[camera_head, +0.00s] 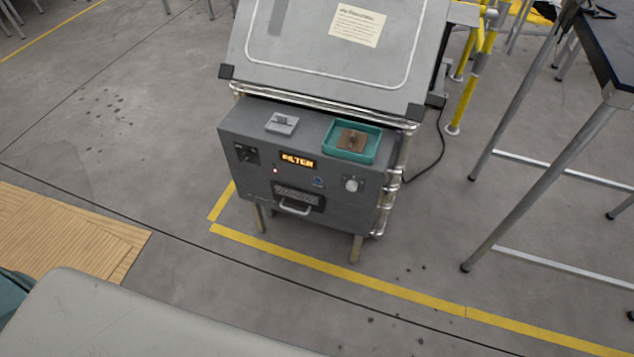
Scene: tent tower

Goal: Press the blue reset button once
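A grey machine box (228,135) stands on short legs on the floor near the middle of the view. A small blue button (318,182) sits on its front face, below the right end of the lit orange display (298,160) and left of a round pale knob (352,185). The display seems to read "FILTER". A small red light and a dark switch are to the left. A drawer with a handle (295,208) is below. Neither of my grippers is in view.
On the box top are a teal tray (373,151) with a brown piece (351,140) and a small grey block (282,123). A tilted grey panel (330,50) rises behind. Yellow floor tape (330,268) runs in front. A metal-legged table (540,180) stands right.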

